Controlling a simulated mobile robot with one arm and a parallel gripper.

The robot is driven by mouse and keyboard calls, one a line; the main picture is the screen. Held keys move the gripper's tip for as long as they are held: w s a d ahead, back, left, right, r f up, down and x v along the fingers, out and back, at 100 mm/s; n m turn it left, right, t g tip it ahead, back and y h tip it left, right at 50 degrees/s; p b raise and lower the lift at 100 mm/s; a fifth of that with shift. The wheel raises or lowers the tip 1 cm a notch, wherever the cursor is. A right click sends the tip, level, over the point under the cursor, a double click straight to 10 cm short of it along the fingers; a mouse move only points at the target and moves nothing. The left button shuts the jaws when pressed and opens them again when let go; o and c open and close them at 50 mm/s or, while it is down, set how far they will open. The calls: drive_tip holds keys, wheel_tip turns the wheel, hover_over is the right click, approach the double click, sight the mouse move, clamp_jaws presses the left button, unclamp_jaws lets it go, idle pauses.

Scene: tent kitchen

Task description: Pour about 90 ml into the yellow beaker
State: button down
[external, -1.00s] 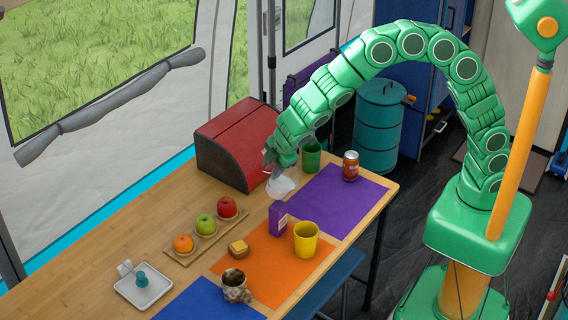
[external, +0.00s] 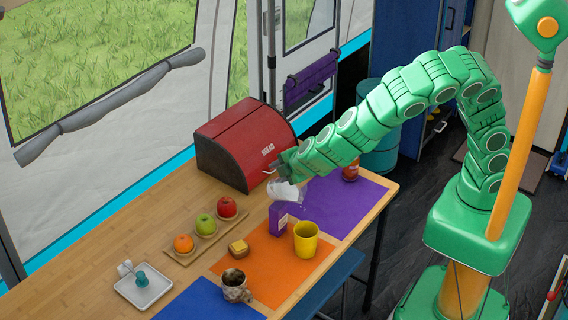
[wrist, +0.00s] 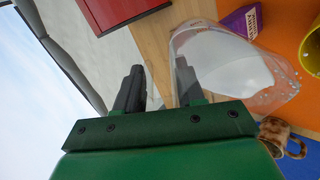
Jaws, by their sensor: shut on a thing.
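The yellow beaker (external: 306,241) stands upright on the orange mat (external: 262,284); its edge also shows at the right of the wrist view (wrist: 313,52). My gripper (external: 281,171) is shut on a clear jug (external: 287,192) with white contents. The jug looks tilted toward the lower right, above and behind the beaker, near the purple carton. In the wrist view, the jug (wrist: 235,66) is by the dark fingers of my gripper (wrist: 160,88). No stream is visible, and I cannot make out the beaker's contents.
The purple carton (external: 278,217) stands close to the beaker. A butter-like block (external: 238,248), a patterned mug (external: 235,287) and a fruit board (external: 180,255) are nearby. A red bread box (external: 240,145) is behind.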

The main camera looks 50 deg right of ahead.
drive_tip(key=shift+s+a+f+t+h+b, duration=0.15)
drive_tip(key=shift+s+t, duration=0.2)
drive_tip(key=shift+t, duration=0.25)
drive_tip(key=shift+s+t+h+b, duration=0.1)
drive_tip(key=shift+s+t+h, duration=0.15)
drive_tip(key=shift+t, duration=0.35)
drive_tip(key=shift+s+a+f+t+h+b, duration=0.1)
drive_tip(key=shift+s+t, duration=0.3)
drive_tip(key=shift+t, duration=0.2)
idle(1.8)
drive_tip(key=shift+w+d+r+g+y, duration=0.15)
drive_tip(key=shift+w+g, duration=0.25)
drive_tip(key=shift+g, duration=0.3)
drive_tip(key=shift+w+d+r+g+y, duration=0.15)
drive_tip(key=shift+w+g, duration=0.25)
drive_tip(key=shift+g, duration=0.3)
drive_tip(key=shift+w+g, duration=0.15)
drive_tip(key=shift+g, duration=0.15)
drive_tip(key=shift+w+d+f+g+y, duration=0.15)
drive_tip(key=shift+w+g+y, duration=0.35)
drive_tip(key=shift+g, duration=0.6)
drive_tip(key=shift+w+d+g, duration=0.1)
drive_tip(key=shift+w+g, duration=0.35)
drive_tip(key=shift+g, duration=0.05)
